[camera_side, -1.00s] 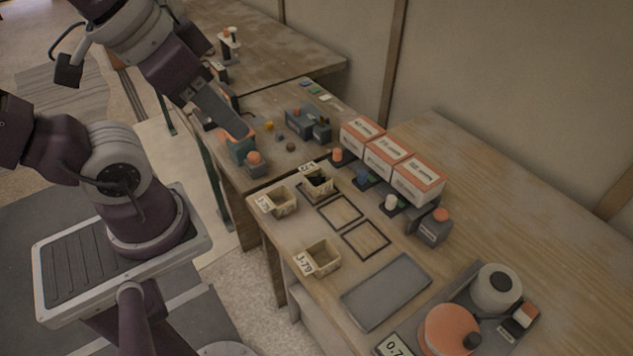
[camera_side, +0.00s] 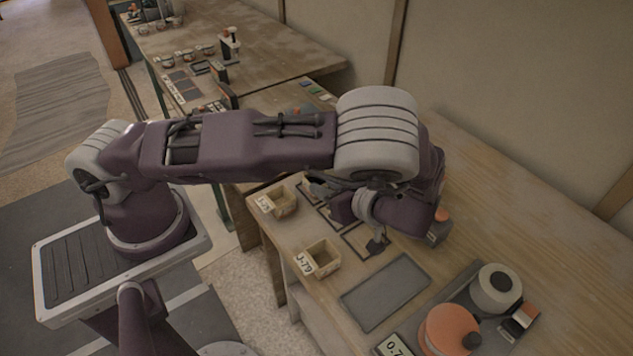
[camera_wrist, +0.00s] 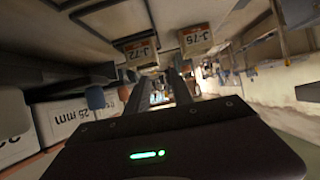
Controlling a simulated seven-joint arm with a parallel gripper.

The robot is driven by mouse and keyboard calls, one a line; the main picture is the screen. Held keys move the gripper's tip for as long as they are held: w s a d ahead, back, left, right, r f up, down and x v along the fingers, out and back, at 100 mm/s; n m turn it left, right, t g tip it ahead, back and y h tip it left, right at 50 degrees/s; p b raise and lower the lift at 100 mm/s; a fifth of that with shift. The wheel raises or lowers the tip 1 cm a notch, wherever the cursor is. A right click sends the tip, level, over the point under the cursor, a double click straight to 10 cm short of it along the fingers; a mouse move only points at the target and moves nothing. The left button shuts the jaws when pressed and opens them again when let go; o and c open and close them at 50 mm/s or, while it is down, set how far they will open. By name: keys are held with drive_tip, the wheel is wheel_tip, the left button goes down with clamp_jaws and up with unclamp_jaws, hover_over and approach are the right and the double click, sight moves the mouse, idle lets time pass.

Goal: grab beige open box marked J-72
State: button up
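The beige open box marked J-72 (camera_wrist: 139,51) shows in the wrist view, above and slightly left of my gripper's fingertips. My gripper (camera_wrist: 161,76) has its two fingers apart, with a gap between them and nothing seen held. The box looks a short way beyond the fingertips, not between them. In the side view my arm covers most of the spot where this box stands, and the fingers are not clearly seen there.
A similar beige box marked J-75 (camera_wrist: 195,38) stands beside it; it also shows in the side view (camera_side: 282,204). Another box, J-79 (camera_side: 322,257), stands nearer. White cartons (camera_wrist: 65,115) lie left in the wrist view. A flat grey pad (camera_side: 386,292) lies on the table.

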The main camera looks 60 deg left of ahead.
sight(306, 179)
drive_tip(key=shift+w+a+f, duration=0.1)
drive_tip(key=shift+a+f, duration=0.15)
drive_tip(key=shift+f, duration=0.05)
drive_tip(key=x, duration=0.6)
drive_tip(key=shift+a+f, duration=0.2)
drive_tip(key=shift+a, duration=0.15)
clamp_jaws()
idle(0.7)
